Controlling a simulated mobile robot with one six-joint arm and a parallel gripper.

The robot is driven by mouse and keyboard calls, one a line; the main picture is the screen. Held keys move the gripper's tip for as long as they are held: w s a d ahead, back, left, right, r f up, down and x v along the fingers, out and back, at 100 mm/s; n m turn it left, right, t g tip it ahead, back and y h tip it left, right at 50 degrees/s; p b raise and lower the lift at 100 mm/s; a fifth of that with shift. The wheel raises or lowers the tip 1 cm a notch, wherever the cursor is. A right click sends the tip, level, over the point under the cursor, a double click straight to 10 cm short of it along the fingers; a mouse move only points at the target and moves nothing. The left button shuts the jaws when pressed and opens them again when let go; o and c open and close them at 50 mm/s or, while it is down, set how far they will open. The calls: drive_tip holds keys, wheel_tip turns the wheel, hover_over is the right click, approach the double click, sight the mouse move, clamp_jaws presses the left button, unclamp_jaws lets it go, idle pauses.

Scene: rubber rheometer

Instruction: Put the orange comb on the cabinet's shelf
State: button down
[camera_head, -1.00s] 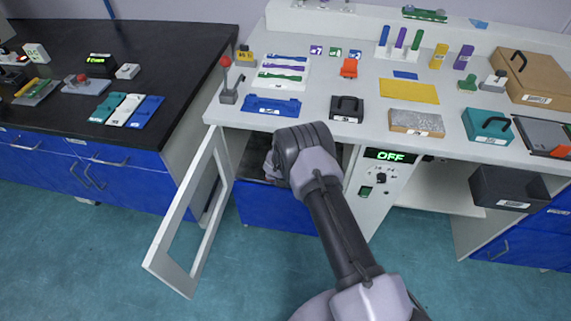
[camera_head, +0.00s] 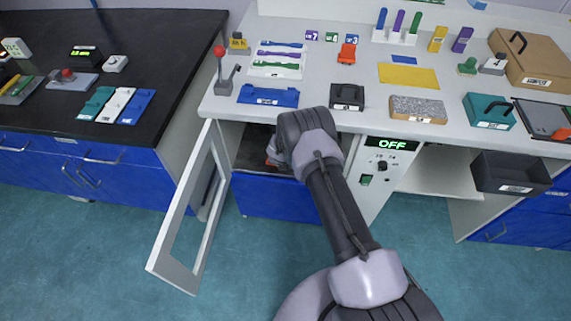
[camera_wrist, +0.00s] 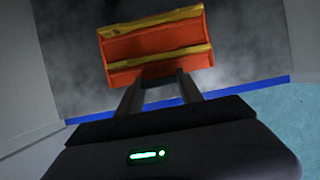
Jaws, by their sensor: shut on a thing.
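My gripper (camera_wrist: 158,82) is shut on the orange comb (camera_wrist: 155,48), an orange piece with two yellow strips, seen just beyond the fingertips in the wrist view. Behind it is a mottled dark grey surface (camera_wrist: 75,60) with a blue edge, inside the cabinet. I cannot tell whether the comb touches that surface. In the head view, the cabinet (camera_head: 228,150) under the counter has its framed door (camera_head: 175,240) swung open to the left. My arm reaches into its opening and hides most of the gripper; only a little reddish colour shows there.
The white counter (camera_head: 300,105) above the opening holds a black case (camera_head: 347,96), a blue tray (camera_head: 268,96) and a red-knobbed lever (camera_head: 220,70) near its front edge. A control panel reading OFF (camera_head: 390,145) stands right of the opening. The floor in front is clear.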

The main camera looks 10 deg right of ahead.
drive_tip(key=c, duration=0.8)
unclamp_jaws()
drive_tip(key=shift+f, duration=0.1)
drive_tip(key=shift+o, duration=0.2)
drive_tip(key=shift+r, duration=0.25)
drive_tip(key=d+p+v, duration=0.1)
drive_tip(key=p+v, duration=0.2)
drive_tip(key=v, duration=0.4)
drive_tip(key=shift+a, duration=0.55)
drive_tip(key=shift+s+r, duration=0.1)
drive_tip(key=shift+s, duration=0.05)
